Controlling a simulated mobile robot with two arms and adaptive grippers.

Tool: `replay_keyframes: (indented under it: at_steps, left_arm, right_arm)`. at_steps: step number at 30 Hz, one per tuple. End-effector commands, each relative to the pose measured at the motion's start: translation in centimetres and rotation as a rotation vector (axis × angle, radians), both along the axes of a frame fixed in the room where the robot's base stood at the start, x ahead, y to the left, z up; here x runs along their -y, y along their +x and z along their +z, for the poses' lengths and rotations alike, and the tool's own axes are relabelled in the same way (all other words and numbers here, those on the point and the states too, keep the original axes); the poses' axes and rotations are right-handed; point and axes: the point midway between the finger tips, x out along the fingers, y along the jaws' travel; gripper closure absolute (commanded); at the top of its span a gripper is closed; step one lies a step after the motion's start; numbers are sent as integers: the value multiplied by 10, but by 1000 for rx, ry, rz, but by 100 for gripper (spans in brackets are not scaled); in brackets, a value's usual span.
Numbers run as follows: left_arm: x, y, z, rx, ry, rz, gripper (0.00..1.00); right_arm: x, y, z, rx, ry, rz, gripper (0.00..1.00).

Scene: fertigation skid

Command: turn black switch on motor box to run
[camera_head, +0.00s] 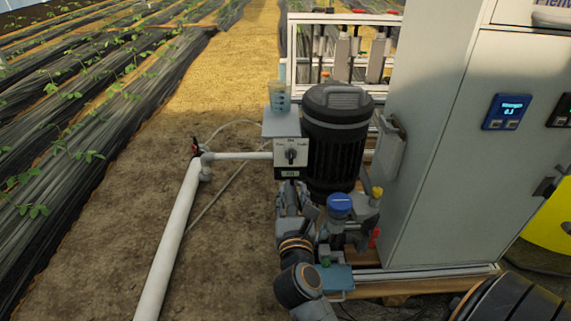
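The motor box (281,171) is a small box with a light front plate and a darker lower part. It sits on the left side of the large black motor (334,150). The black switch (291,155) is in the middle of its plate. Its knob looks roughly upright; the small labels around it are too blurred to read. The gap to the switch is small, and I see no finger on the knob. Its fingers are too small and merged to judge their opening.
A beaker (279,97) stands on a small shelf above the box. A blue-capped pump (340,205) is right of my gripper. The grey cabinet (447,150) blocks the right. A white pipe (172,235) runs along the left, with bare soil around it.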

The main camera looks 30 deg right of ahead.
Motion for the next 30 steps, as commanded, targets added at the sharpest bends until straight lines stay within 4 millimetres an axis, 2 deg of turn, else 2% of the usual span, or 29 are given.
replay_keyframes:
  at_steps: [6, 12, 16, 21, 30]
  left_arm:
    - [1, 5, 0, 21, -4, -2, 0]
    - [8, 26, 6, 120, -25, -10, 0]
    - [12, 40, 11, 188, -39, -15, 0]
    - [16, 51, 17, 246, -51, -20, 0]
    - [17, 53, 19, 262, -55, -21, 0]
  right_arm:
    - [23, 39, 2, 2, -7, 0, 66]
    - [45, 74, 1, 0, -7, 0, 66]
    - [56, 91, 0, -2, -7, 0, 66]
    - [63, 103, 1, -1, -6, 0, 66]
    - [65, 106, 0, -2, -6, 1, 66]
